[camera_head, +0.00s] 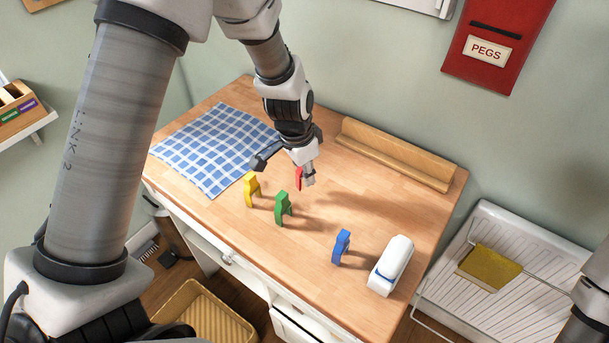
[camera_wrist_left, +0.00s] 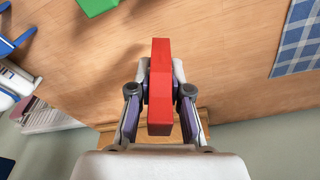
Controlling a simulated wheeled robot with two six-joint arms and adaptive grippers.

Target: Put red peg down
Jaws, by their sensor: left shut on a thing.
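The red peg (camera_head: 299,178) is in my left gripper (camera_head: 306,176), over the wooden table. The left wrist view shows the peg (camera_wrist_left: 160,88) clamped between the two fingers. I cannot tell whether its lower end touches the tabletop. A yellow peg (camera_head: 250,190) and a green peg (camera_head: 281,208) stand on the table in front of the gripper. A blue peg (camera_head: 341,246) stands nearer the table's front right. My right gripper is out of view; only part of that arm shows at the right edge.
The wooden table (camera_head: 240,233) has a blue checked cloth (camera_head: 215,148) at the left and a wooden ledge (camera_head: 395,156) at the back. A white rounded object (camera_head: 391,265) sits at the front right. A white drainer (camera_head: 510,290) lies right of the table.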

